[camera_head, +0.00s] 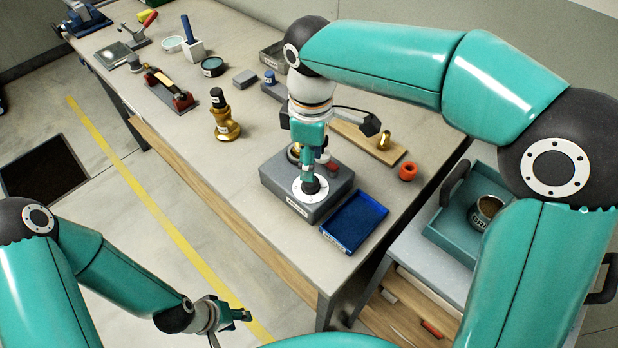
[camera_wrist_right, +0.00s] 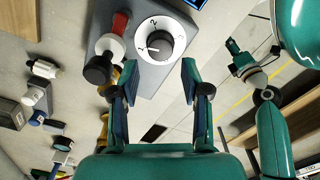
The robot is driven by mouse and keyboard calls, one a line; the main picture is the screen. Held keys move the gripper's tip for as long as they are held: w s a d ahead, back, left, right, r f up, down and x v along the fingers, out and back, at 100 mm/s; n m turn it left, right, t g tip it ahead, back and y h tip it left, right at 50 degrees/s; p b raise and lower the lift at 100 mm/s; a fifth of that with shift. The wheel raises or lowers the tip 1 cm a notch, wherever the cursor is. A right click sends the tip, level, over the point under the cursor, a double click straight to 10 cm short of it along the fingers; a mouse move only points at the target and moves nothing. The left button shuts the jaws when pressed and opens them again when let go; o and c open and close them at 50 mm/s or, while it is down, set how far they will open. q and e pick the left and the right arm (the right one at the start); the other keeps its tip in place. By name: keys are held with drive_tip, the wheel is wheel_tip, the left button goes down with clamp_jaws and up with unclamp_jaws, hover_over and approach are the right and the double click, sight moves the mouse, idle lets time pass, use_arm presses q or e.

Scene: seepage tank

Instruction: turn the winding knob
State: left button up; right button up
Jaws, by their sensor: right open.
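The winding knob (camera_wrist_right: 154,42) is a dark knob on a white dial with numbers, fixed to a grey box (camera_head: 325,203). In the head view the white dial (camera_head: 311,192) is on top of the box. My right gripper (camera_head: 309,174) is above the dial and partly hides it. In the right wrist view the right gripper (camera_wrist_right: 157,70) is open, with its two fingers apart and the knob ahead, between their lines; no contact shows. My left gripper (camera_head: 238,314) is low at the front left, away from the bench; its finger gap cannot be made out.
A blue tray (camera_head: 355,221) lies right beside the box. A wooden board with a brass part (camera_head: 384,140) lies behind. Free bench top shows left of the box.

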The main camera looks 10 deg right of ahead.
sight(311, 184)
wheel_tip(311, 184, down, 6)
drive_tip(key=shift+c, duration=0.2)
drive_tip(key=shift+s, duration=0.1)
drive_tip(key=c, duration=0.8)
drive_tip(key=shift+a, duration=0.15)
drive_tip(key=shift+c, duration=0.2)
drive_tip(key=shift+m, duration=0.3)
drive_tip(key=m, duration=0.5)
drive_tip(key=shift+b, duration=0.3)
drive_tip(key=m, duration=0.6)
drive_tip(key=shift+s+f+b, duration=0.1)
drive_tip(key=shift+b, duration=0.2)
